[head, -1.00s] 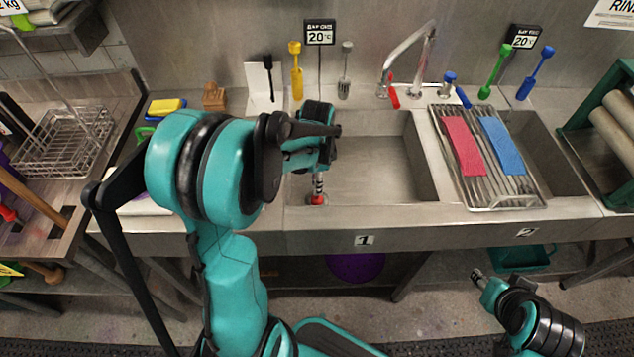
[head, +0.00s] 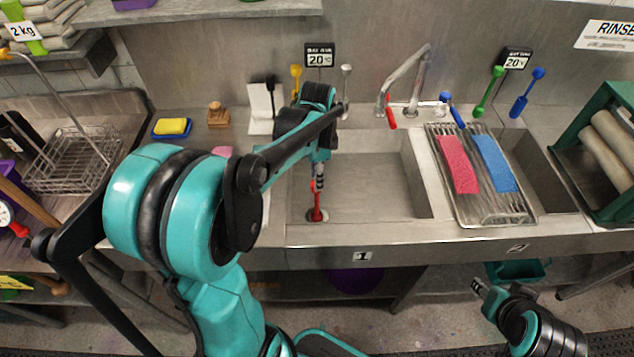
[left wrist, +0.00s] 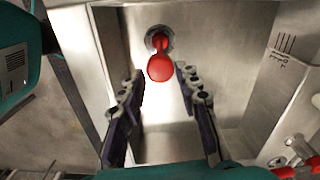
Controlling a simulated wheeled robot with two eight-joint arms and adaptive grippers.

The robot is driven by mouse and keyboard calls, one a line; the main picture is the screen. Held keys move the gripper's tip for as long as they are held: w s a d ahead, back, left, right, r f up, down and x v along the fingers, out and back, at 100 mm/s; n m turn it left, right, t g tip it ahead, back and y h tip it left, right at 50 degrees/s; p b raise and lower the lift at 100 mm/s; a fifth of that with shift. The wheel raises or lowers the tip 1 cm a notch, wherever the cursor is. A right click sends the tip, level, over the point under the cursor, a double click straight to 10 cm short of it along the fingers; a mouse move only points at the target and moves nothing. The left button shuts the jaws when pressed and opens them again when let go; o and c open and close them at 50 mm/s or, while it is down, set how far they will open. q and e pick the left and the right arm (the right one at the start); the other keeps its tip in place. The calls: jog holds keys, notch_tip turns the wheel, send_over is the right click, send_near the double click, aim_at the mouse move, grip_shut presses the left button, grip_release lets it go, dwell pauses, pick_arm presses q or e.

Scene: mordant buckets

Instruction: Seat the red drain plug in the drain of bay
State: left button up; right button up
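The red drain plug (head: 316,203) stands about upright at the drain in the left part of bay 1's basin (head: 375,190). In the left wrist view its round red knob (left wrist: 160,68) faces me, with its red base inside the drain's dark ring (left wrist: 151,36). How deep the base sits I cannot tell. My left gripper (head: 319,176) is just above the plug. Its two fingers are apart in the left wrist view (left wrist: 159,75), with the knob showing between their tips and clear of both. My right gripper (head: 479,287) is low in front of the counter, its fingers too small to judge.
A faucet (head: 410,75) rises behind the basin. A rack (head: 480,205) with a red and a blue cloth lies to the right, over bay 2. A yellow sponge (head: 172,126) sits in a blue dish at the left. The basin's right part is clear.

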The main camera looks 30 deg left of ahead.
pick_arm(q)
jog(key=shift+r, duration=0.5)
jog(key=shift+s+d+r, duration=0.1)
jog(key=shift+d, duration=0.05)
jog(key=s+d+r+n+t, duration=0.3)
jog(key=s+d+n+t, duration=0.4)
jog(key=s+d+n, duration=0.3)
jog(key=shift+s+d+r, duration=0.15)
jog(key=shift+s, duration=0.3)
